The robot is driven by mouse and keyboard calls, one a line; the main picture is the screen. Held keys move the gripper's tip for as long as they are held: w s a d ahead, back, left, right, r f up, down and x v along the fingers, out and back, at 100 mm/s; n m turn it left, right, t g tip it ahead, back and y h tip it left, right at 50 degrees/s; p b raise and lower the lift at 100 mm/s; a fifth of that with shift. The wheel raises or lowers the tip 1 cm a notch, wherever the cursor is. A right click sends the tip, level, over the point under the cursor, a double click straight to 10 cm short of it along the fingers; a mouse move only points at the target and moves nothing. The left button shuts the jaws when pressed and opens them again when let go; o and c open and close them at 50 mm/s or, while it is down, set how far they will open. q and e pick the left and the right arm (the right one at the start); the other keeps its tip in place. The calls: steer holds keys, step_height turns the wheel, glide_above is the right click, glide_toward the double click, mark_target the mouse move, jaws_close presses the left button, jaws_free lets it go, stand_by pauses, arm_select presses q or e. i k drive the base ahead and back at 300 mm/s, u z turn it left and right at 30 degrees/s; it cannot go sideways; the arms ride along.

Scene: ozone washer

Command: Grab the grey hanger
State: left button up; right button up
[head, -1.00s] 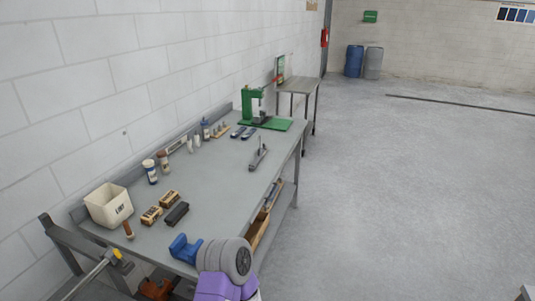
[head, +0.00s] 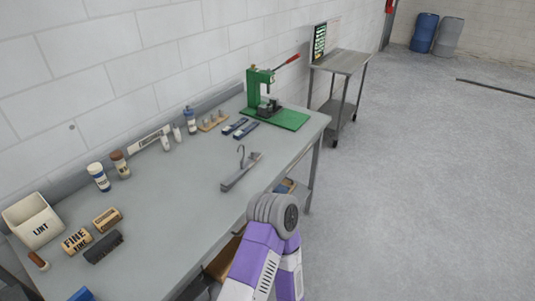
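The grey hanger (head: 241,172) lies on the grey workbench (head: 185,210), near its front edge and right of the middle. It has a flat grey bar and a thin hook that points up and toward the back. One of my arms, purple and grey, rises from the bottom of the head view in front of the bench edge, apart from the hanger. Neither of my grippers shows in the head view.
A green press (head: 262,95) stands at the bench's far end. Two dark-blue-handled tools, bottles, brushes and a white bin (head: 33,222) line the back and left. A metal cart (head: 342,62) stands beyond.

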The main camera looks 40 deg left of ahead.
mark_target(226, 186)
steer(key=i, duration=1.8)
steer(key=u, duration=3.5)
